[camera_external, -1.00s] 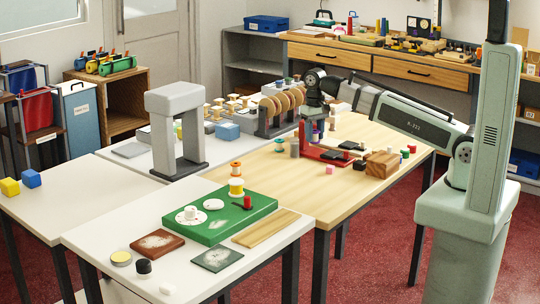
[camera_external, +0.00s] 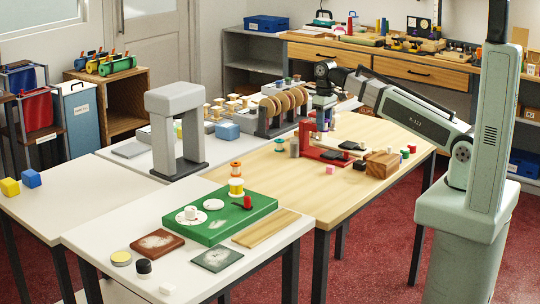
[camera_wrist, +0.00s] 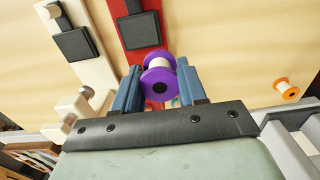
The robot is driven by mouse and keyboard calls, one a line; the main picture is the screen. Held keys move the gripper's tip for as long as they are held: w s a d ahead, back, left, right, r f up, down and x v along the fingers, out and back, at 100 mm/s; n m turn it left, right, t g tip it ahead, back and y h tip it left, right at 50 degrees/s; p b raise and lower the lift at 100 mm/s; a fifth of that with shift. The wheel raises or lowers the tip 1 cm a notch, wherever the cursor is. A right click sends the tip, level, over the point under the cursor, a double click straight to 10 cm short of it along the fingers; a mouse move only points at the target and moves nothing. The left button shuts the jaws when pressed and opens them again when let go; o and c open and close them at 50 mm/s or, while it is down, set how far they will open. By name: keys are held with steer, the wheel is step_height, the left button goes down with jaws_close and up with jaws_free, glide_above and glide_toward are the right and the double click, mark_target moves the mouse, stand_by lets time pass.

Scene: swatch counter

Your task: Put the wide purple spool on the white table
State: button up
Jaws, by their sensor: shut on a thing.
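The wide purple spool (camera_wrist: 158,84) shows in the wrist view between the two blue fingers of my gripper (camera_wrist: 158,68), which is shut on it. It has purple flanges, a pale winding and a dark centre hole. In the external view my gripper (camera_external: 323,117) points down over the wooden table (camera_external: 395,135), near the red stand; the spool is small and hard to make out there. White table surfaces show at the front (camera_external: 95,236) and at the left (camera_external: 80,187). Another white surface bears the grey arch at the back.
The red stand (camera_external: 325,155) and a wooden block (camera_external: 382,164) are near my gripper. A green board (camera_external: 205,233) with spools sits on the front white table. The grey arch (camera_external: 175,125) stands tall between. The left white table has much free room.

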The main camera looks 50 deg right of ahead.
glide_above(313, 168)
steer(key=f, duration=0.2)
steer(key=shift+m, duration=0.9)
steer(key=shift+w+d+f, duration=0.1)
steer(key=shift+f, duration=2.35)
steer(key=shift+w+d+f, duration=0.1)
steer(key=shift+f, duration=2.3)
steer(key=shift+f, duration=0.1)
steer(key=o, duration=1.1)
step_height(313, 168, up, 12)
steer(key=shift+o, duration=0.5)
